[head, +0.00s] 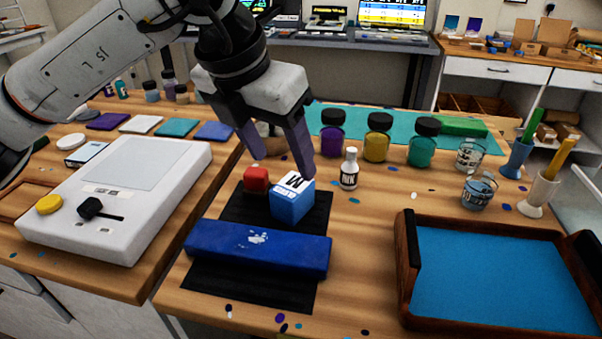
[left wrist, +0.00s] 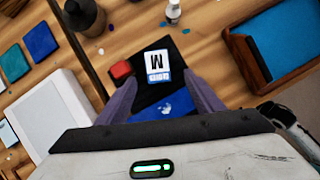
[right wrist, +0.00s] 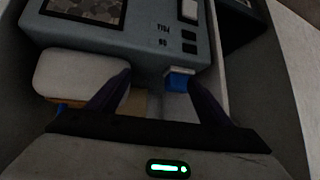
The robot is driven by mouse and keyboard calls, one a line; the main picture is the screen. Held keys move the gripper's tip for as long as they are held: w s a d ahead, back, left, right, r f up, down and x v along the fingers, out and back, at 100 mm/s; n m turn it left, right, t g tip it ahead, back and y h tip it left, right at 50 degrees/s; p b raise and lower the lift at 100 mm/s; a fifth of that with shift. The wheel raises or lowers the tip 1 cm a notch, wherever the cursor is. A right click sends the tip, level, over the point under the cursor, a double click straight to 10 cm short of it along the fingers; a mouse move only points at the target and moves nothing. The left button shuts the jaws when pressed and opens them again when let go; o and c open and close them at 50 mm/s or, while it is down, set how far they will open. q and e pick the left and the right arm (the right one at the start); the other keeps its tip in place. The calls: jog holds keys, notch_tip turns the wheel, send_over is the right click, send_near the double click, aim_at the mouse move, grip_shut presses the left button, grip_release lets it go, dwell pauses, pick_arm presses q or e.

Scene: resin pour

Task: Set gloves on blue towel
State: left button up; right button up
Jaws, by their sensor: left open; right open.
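The gloves appear to be the blue box with a white label marked M (head: 292,205), standing on a black mat (head: 250,292). The box also shows in the left wrist view (left wrist: 157,65). A long dark blue folded bundle with a pale mark, seemingly the towel (head: 290,253), lies across the mat in front of the box. My left gripper (head: 282,163) is open and empty, just above and behind the box in the head view. In the right wrist view my right gripper (right wrist: 160,82) is open, facing a grey device, far from these things.
A red block (head: 256,179) sits left of the box. A small white bottle (head: 349,169) stands to the right, near coloured jars (head: 376,139). A wooden tray (head: 405,265) with a blue lining is at right. A white scale (head: 160,205) is at left.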

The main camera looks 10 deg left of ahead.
aim_at(291, 185)
pick_arm(q)
jog(key=x, duration=0.3)
jog(key=shift+f, duration=0.35)
jog(key=x, duration=0.5)
jog(key=shift+w+a+f, duration=0.15)
jog(key=shift+w+f, duration=0.05)
jog(key=shift+w, duration=0.05)
jog(key=shift+w+f, duration=0.3)
jog(key=shift+f, duration=0.2)
jog(key=c, duration=1.1)
pick_arm(e)
jog(key=shift+s+f, duration=0.35)
jog(key=shift+s, duration=0.15)
